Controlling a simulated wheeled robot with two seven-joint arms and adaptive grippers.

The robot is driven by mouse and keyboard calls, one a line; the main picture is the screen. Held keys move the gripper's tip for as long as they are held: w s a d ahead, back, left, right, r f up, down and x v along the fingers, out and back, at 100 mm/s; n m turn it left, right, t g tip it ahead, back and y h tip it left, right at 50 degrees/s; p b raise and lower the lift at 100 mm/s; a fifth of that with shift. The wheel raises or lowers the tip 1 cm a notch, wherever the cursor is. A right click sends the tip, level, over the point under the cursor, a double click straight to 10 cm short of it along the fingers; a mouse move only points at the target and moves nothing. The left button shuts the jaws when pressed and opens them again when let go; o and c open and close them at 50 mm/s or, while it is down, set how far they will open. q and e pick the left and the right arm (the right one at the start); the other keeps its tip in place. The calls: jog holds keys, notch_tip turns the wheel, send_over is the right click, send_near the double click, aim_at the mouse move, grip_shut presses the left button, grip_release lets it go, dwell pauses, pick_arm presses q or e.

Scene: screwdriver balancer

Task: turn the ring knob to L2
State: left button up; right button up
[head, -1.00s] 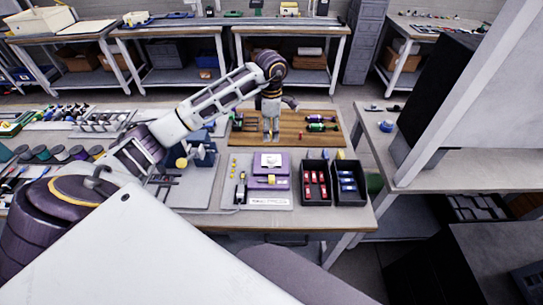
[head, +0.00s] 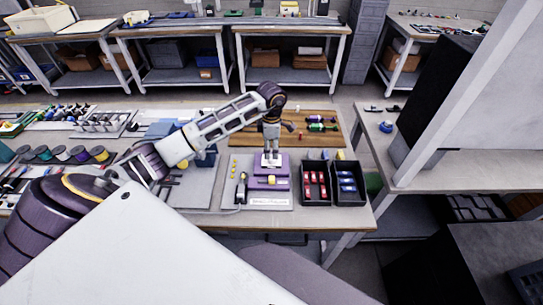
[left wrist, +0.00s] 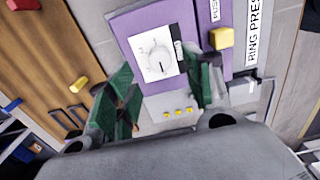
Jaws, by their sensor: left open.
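The ring knob (left wrist: 158,57) is a white round dial on a white plate with tick marks, set in the purple press (left wrist: 192,15). Its dark mark lies near the lower edge of the dial in the left wrist view; the labels are too small to read. My left gripper (left wrist: 162,90) is open, its green-padded fingers spread on either side below the knob and apart from it. In the head view the left gripper (head: 271,158) hangs over the top of the purple press (head: 262,184) and hides most of the knob. My right gripper is not in view.
A yellow block (left wrist: 221,38) sits on the press beside the dial. Black bins with red parts (head: 314,185) and blue parts (head: 347,184) stand to the right. A wooden board (head: 328,140) with several coloured tools lies behind. A dark upright tool (head: 241,188) stands left of the press.

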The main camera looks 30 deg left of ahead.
aim_at(271, 157)
pick_arm(q)
jog(key=shift+f, duration=2.55)
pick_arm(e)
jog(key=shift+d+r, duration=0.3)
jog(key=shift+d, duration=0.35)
pick_arm(q)
jog(key=c, duration=1.1)
jog(key=shift+o, duration=0.2)
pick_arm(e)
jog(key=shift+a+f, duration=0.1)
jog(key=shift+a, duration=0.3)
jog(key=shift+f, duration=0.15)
